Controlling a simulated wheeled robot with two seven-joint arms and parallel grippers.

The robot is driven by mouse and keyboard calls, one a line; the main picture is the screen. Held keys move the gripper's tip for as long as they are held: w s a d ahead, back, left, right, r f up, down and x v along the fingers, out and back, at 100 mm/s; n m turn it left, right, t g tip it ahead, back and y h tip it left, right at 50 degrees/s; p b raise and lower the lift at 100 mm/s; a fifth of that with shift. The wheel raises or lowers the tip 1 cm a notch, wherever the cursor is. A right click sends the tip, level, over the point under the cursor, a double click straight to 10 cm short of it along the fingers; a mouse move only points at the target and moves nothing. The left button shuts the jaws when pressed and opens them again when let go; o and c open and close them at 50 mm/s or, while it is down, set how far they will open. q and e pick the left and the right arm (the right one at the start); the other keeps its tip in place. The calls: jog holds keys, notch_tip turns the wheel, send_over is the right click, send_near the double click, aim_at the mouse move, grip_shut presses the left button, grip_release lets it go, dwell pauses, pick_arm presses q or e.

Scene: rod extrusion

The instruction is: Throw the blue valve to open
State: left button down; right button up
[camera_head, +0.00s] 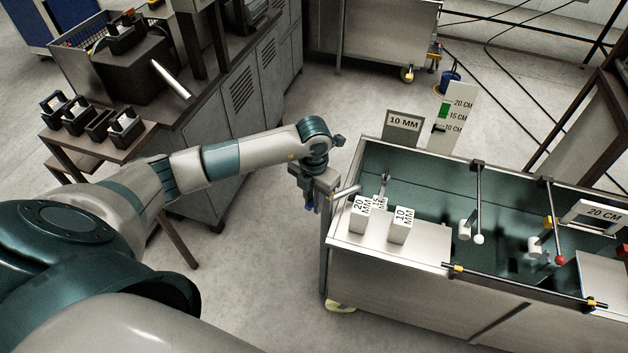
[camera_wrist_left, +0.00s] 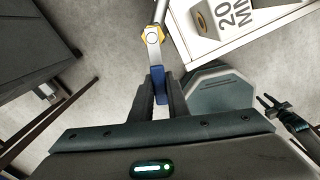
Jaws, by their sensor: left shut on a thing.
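The blue valve handle (camera_wrist_left: 160,88) hangs below a yellow nut (camera_wrist_left: 152,36) at the end of a metal pipe in the left wrist view. My left gripper (camera_wrist_left: 160,98) is shut on the blue handle, one dark finger on each side. In the head view the left gripper (camera_head: 309,206) points down beside the left end of the tank, with a bit of blue between its fingers. The valve's pipe (camera_head: 346,189) runs from the tank's end toward it. A dark pronged part at the right of the wrist view looks like my right gripper (camera_wrist_left: 275,106); its jaws are too small to read.
The steel tank (camera_head: 390,275) stands right of the gripper, with white blocks marked 20 MM (camera_head: 359,217) and 10 MM (camera_head: 401,227) on its near-left ledge. A workbench (camera_head: 200,110) stands at the left. Open floor lies between bench and tank.

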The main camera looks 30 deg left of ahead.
pick_arm(q)
jog(key=shift+d, duration=0.1)
jog(key=shift+d+n+p, duration=0.35)
jog(key=shift+d+n, duration=0.1)
jog(key=shift+n, duration=0.55)
jog(key=shift+d+r+n, duration=0.1)
jog(key=shift+d+n, duration=0.2)
jog(key=shift+n, duration=0.1)
jog(key=c, duration=2.1)
grip_release()
jog(key=shift+d+n+p, duration=0.1)
jog(key=shift+n+p, duration=0.2)
jog(key=o, duration=0.5)
jog(key=shift+c, duration=0.2)
